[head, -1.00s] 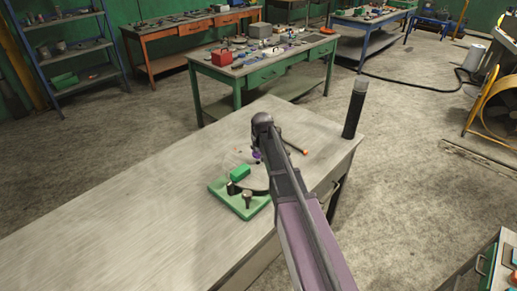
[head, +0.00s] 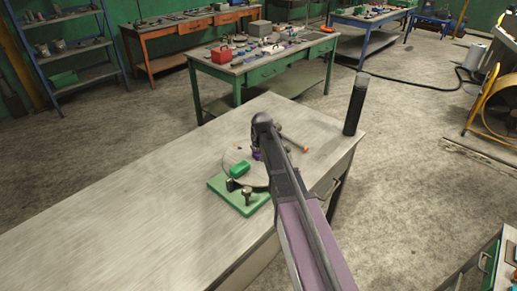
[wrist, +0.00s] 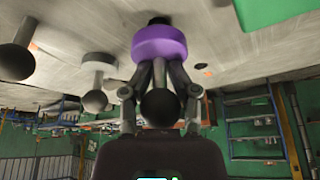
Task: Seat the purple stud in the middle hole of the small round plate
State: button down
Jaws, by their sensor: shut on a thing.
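My arm hides part of the plate. The plate's middle hole is hidden, so I cannot tell whether the stud's dark end touches the plate.
A dark upright cylinder (head: 355,104) stands at the table's right corner. The table's left part (head: 110,220) is clear.

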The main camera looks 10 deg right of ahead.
jog(key=shift+f+b, duration=1.1)
jog(key=shift+f, duration=0.05)
jog(key=c, duration=0.6)
grip_release()
jog(key=shift+c, duration=0.2)
jog(key=shift+r, duration=0.15)
jog(key=shift+r+p, duration=3.65)
jog(key=shift+p, duration=0.15)
jog(key=o, duration=0.6)
jog(key=shift+c, duration=0.2)
